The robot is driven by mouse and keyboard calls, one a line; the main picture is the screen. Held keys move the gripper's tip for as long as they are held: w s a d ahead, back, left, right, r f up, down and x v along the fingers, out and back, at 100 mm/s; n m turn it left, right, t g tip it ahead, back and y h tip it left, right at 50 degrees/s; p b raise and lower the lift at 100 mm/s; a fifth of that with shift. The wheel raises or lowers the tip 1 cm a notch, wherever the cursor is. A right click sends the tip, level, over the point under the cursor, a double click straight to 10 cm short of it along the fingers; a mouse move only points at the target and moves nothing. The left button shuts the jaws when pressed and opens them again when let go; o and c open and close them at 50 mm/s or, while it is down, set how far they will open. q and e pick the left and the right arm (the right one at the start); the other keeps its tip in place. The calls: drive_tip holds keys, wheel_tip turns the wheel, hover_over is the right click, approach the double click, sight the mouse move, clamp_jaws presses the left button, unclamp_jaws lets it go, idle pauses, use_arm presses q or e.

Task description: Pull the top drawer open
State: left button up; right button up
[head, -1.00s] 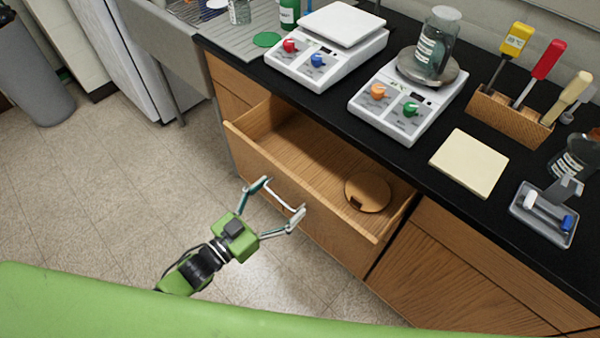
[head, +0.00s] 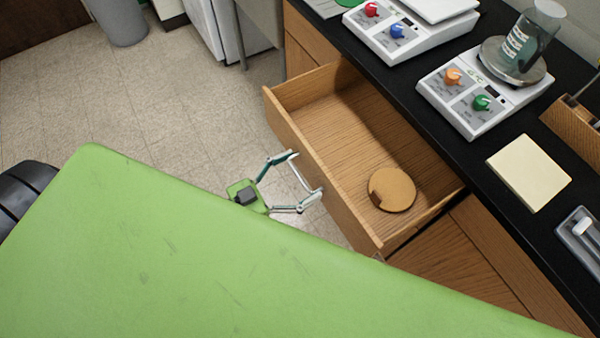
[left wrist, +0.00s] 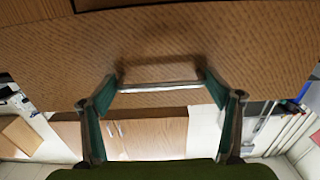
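The top drawer (head: 350,118) is wooden and stands well out from under the black counter, so its inside shows. A round tan disc (head: 392,189) lies in it near its right end. My left gripper (head: 306,172) is at the drawer's front, at the pale bar handle (head: 302,175). In the left wrist view the handle (left wrist: 158,87) runs between the two fingertips (left wrist: 160,82), one at each end and seemingly touching. The fingers are spread about the handle's length. My right gripper is not in view.
Two white scales (head: 484,88) stand on the black counter (head: 440,145), one with a glass bottle (head: 528,42). A cream pad (head: 528,172) lies nearby. A grey bin (head: 118,22) stands far off. The floor (head: 150,100) left of the drawer is clear.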

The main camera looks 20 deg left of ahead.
use_arm(q)
drive_tip(key=shift+o, duration=0.2)
drive_tip(key=v, duration=1.2)
drive_tip(key=shift+d+f, duration=0.1)
drive_tip(key=s+a+f+n+g+y, duration=0.15)
drive_tip(key=a+f+y, duration=0.25)
drive_tip(key=f, duration=0.8)
drive_tip(key=s+a+f+n+g+y, duration=0.1)
drive_tip(key=a+f+n+g+y, duration=0.2)
drive_tip(key=f, duration=0.9)
drive_tip(key=s+d+f+g+y, duration=0.1)
drive_tip(key=s+d+f+g, duration=0.2)
drive_tip(key=s+f, duration=0.6)
drive_tip(key=s+d+f+g+y, duration=0.2)
drive_tip(key=s+f+g, duration=0.4)
drive_tip(key=s+f, duration=0.3)
drive_tip(key=shift+s+d+f+y, duration=0.3)
drive_tip(key=shift+s+d+f, duration=0.1)
drive_tip(key=shift+s, duration=0.4)
